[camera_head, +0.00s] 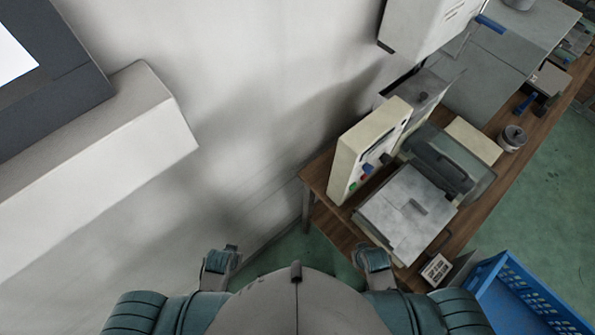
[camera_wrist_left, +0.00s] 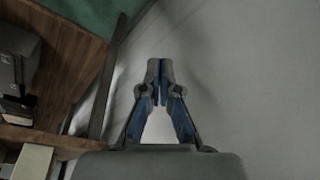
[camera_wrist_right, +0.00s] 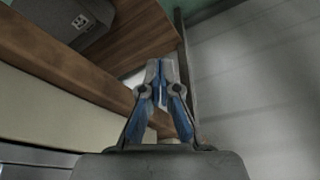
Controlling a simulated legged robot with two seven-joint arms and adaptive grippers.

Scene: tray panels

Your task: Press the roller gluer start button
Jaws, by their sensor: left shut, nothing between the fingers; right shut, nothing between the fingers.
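The roller gluer (camera_head: 408,212) sits on the wooden bench at the right of the head view, with a flat grey plate and a dark roller section (camera_head: 440,160) behind it. An upright cream control box (camera_head: 357,152) stands at its left. Small coloured controls (camera_head: 367,169), blue, red and green, show on the box's face; which one is the start button is too small to tell. My left gripper (camera_wrist_left: 160,75) is shut and empty in the left wrist view, beside the wall. My right gripper (camera_wrist_right: 160,75) is shut and empty in the right wrist view, near the bench edge.
The wooden bench (camera_head: 322,170) runs along the pale wall (camera_head: 250,60). A blue crate (camera_head: 520,295) stands on the green floor at the lower right. A small round pot (camera_head: 512,138) and other machines stand farther along the bench. A white box-like ledge (camera_head: 110,140) juts out at left.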

